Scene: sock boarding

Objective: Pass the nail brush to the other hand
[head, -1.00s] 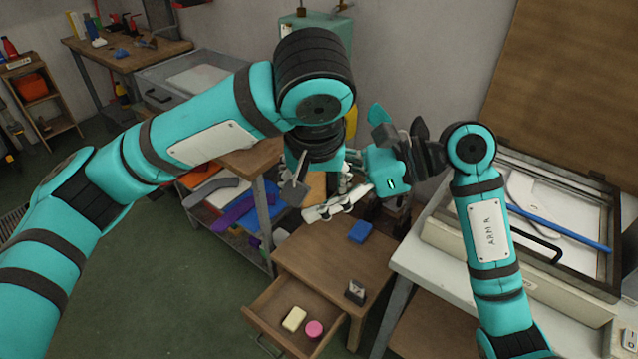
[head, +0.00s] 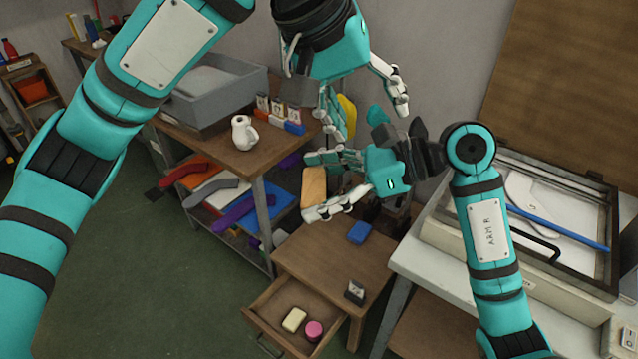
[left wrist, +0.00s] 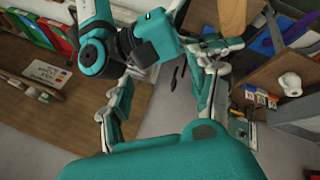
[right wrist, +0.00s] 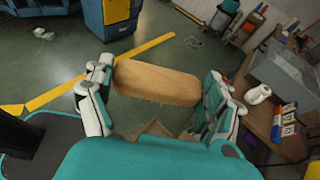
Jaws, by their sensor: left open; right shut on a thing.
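The nail brush is a tan wooden block with pale bristles. It lies across between the fingers of my right gripper in the right wrist view (right wrist: 155,83). In the head view the brush (head: 313,187) shows partly between the fingers of my right gripper (head: 325,188), which is shut on it. My left gripper (head: 365,102) is open and empty, above and to the right of the brush, apart from it. In the left wrist view the brush (left wrist: 232,15) is at the top edge, beyond the open left fingers (left wrist: 165,88).
A small table with an open drawer (head: 295,318) stands below; a blue block (head: 360,232) lies on its top. A bench (head: 215,150) with a white jug (head: 243,133) and grey bin (head: 212,97) is behind. A white table (head: 425,275) is at right.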

